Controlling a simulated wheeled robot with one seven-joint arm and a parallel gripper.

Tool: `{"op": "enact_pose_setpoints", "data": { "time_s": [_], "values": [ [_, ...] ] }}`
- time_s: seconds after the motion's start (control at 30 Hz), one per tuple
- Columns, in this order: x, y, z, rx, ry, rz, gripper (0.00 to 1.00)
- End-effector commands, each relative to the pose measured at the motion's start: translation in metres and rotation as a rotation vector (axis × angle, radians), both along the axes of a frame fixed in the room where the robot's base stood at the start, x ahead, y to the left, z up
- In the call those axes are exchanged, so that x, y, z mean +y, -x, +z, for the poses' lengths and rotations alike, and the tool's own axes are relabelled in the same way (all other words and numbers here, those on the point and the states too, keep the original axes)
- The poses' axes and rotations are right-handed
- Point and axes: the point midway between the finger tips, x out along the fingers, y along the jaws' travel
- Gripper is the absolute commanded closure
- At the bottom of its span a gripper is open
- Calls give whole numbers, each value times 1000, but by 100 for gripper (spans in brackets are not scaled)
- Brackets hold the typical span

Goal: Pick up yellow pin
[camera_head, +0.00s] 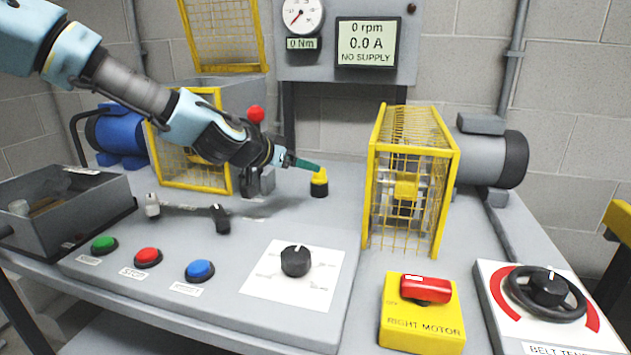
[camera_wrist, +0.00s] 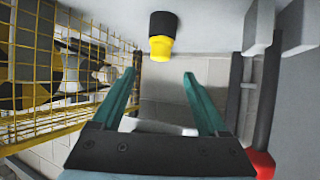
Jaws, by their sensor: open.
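The yellow pin (camera_head: 320,178) stands upright in a black base on the grey bench, between the two yellow cages. It also shows in the wrist view (camera_wrist: 161,48), upside down at the top, with its black part above the yellow. My gripper (camera_head: 316,166) has teal fingers and reaches in from the left; its tips overlap the pin's top in the head view. In the wrist view my gripper (camera_wrist: 160,73) is open and empty. The pin lies beyond the tips, in line with the gap and apart from both fingers.
A yellow wire cage (camera_head: 408,185) stands right of the pin; another cage (camera_head: 190,145) is behind my arm. A red-knobbed lever (camera_head: 256,114) stands close to my wrist. A control panel with buttons and a black dial (camera_head: 296,260) lies in front. A grey bin (camera_head: 65,205) is at left.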

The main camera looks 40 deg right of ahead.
Motion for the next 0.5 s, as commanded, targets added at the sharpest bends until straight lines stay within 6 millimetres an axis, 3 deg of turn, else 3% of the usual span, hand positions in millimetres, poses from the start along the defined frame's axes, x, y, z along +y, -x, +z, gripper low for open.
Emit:
{"op": "enact_pose_setpoints", "data": {
  "time_s": [0.5],
  "values": [
    [-45,-9,-29,3,-1,-2,23]
  ]
}}
